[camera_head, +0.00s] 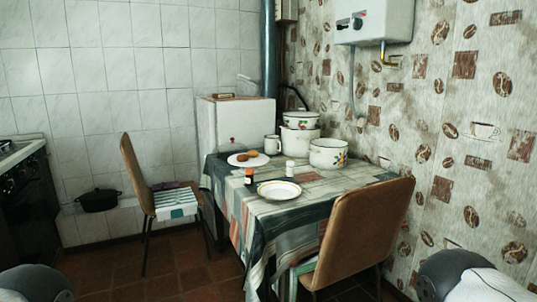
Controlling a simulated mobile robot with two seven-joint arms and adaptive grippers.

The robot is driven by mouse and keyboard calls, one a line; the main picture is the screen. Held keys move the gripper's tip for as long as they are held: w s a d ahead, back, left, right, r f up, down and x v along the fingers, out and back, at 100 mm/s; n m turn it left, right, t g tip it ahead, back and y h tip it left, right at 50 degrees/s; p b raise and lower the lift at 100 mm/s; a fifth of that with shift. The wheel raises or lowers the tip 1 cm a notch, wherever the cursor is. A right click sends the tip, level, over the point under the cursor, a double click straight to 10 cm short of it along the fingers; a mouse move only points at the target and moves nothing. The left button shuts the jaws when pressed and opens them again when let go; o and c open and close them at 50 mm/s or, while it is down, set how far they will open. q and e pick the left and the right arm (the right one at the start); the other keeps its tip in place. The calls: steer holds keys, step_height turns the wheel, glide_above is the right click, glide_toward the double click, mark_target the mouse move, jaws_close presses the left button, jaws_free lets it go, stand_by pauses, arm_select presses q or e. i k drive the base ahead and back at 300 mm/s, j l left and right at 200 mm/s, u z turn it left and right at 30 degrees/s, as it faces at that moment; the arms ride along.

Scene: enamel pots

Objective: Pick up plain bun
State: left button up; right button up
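Two small brown buns lie on a white plate (235,162) at the far left part of the table. One bun (242,157) sits a little left of and nearer than the other bun (253,153). They are too small to tell which one is plain. Neither of my grippers is in view; only rounded parts of my arms show at the bottom left and bottom right corners.
The table (325,187) has a patterned cloth. It holds an empty plate (279,190), a dark bottle (249,176), a white shaker (290,168), a mug (272,145) and enamel pots (328,153). Chairs stand left (138,172) and front right (362,232). Floor (150,275) is open at front left.

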mark_target(242, 158)
steer(key=i+j+z, duration=0.4)
steer(key=j, duration=0.2)
steer(key=i+j+z, duration=0.4)
steer(key=j, duration=0.3)
